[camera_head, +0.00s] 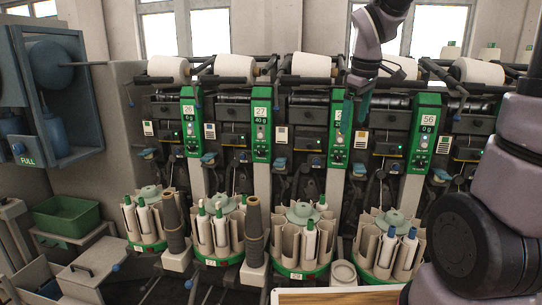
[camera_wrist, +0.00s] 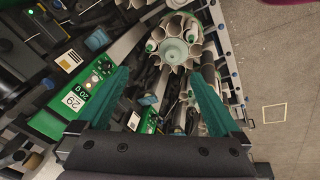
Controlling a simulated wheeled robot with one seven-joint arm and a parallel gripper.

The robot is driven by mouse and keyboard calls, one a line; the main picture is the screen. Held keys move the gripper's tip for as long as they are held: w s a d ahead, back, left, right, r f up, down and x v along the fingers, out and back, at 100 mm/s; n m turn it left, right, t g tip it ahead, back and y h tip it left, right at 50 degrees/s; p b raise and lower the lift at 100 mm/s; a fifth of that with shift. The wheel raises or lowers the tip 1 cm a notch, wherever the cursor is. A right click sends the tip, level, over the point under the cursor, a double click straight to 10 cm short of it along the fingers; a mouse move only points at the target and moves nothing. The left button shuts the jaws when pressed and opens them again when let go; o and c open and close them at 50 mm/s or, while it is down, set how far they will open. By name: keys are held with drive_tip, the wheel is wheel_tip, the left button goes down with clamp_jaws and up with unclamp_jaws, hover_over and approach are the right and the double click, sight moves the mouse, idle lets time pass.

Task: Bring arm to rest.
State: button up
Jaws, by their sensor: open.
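My arm rises at the right of the head view, passes out at the top edge and comes back down in front of the winder. My gripper (camera_head: 356,108) hangs at its end, beside a green control panel (camera_head: 338,132) in the middle right of the machine row. In the wrist view my gripper (camera_wrist: 158,74) shows two teal fingers spread wide apart with nothing between them. Beyond the fingers is a round magazine (camera_wrist: 174,50) with a pale green hub and several white pockets. Whether the fingers touch the panel cannot be told in the head view.
White yarn packages (camera_head: 312,64) line the top of the winder. Several magazines (camera_head: 393,240) and two dark stacked cone tubes (camera_head: 254,222) stand along its front. A blue cabinet (camera_head: 52,95) and a green bin (camera_head: 66,215) are at left. Bare floor (camera_wrist: 280,75) shows at right in the wrist view.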

drive_tip(key=s+d+r+m+t+y, duration=0.1)
drive_tip(key=s+r+m+t, duration=0.1)
drive_tip(key=s+m, duration=0.4)
drive_tip(key=s+d+r+m+t+y, duration=0.1)
drive_tip(key=s+d+r+m, duration=0.1)
drive_tip(key=s+r+m, duration=0.3)
drive_tip(key=shift+s+m+t, duration=0.4)
drive_tip(key=shift+s+m, duration=0.4)
drive_tip(key=shift+s, duration=1.55)
